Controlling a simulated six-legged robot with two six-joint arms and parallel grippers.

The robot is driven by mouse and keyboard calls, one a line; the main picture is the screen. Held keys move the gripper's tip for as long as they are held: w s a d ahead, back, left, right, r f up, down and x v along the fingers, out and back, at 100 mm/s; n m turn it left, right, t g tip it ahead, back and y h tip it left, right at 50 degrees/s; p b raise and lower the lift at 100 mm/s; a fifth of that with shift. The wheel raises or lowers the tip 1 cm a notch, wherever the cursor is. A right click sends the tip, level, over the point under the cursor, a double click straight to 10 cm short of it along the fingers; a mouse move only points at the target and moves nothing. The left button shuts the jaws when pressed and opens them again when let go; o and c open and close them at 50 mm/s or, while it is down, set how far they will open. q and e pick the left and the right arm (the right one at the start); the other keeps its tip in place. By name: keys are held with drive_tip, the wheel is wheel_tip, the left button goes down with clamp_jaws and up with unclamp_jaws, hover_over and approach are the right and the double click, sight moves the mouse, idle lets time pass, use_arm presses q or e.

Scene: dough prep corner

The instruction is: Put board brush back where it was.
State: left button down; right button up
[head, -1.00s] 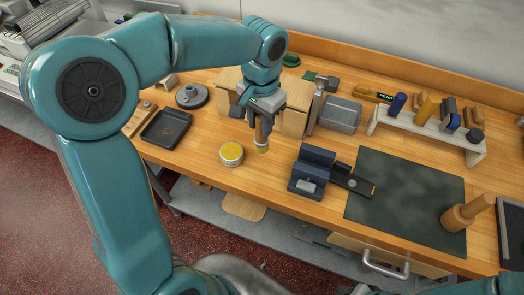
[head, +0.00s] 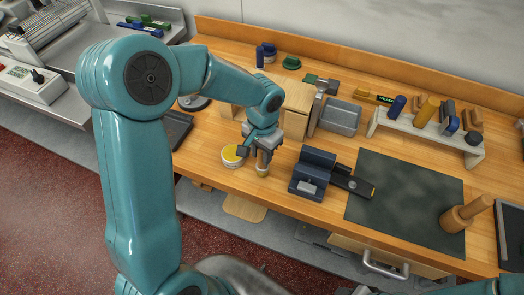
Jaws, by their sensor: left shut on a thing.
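My left gripper (head: 262,145) is above the wooden bench, just right of a round tin with a yellow top (head: 234,156). It is shut on a small upright brown thing with a pale yellowish lower end (head: 263,169), which looks like the board brush. The jaws hide its upper part, and I cannot tell whether its lower end touches the bench. My right gripper is not in view.
A dark blue vice-like block (head: 313,172) stands close on the right, with a dark green mat (head: 405,200) beyond it. A grey rack (head: 420,136) holds several handled tools. Wooden blocks (head: 297,108) stand behind the gripper. A wooden pestle-like piece (head: 462,215) is at right.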

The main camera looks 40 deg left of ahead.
use_arm(q)
drive_tip(key=c, duration=0.8)
unclamp_jaws()
drive_tip(key=shift+f, duration=0.1)
drive_tip(key=shift+c, duration=0.2)
drive_tip(key=shift+r, duration=0.3)
wheel_tip(320, 180, up, 12)
drive_tip(key=shift+f, duration=0.2)
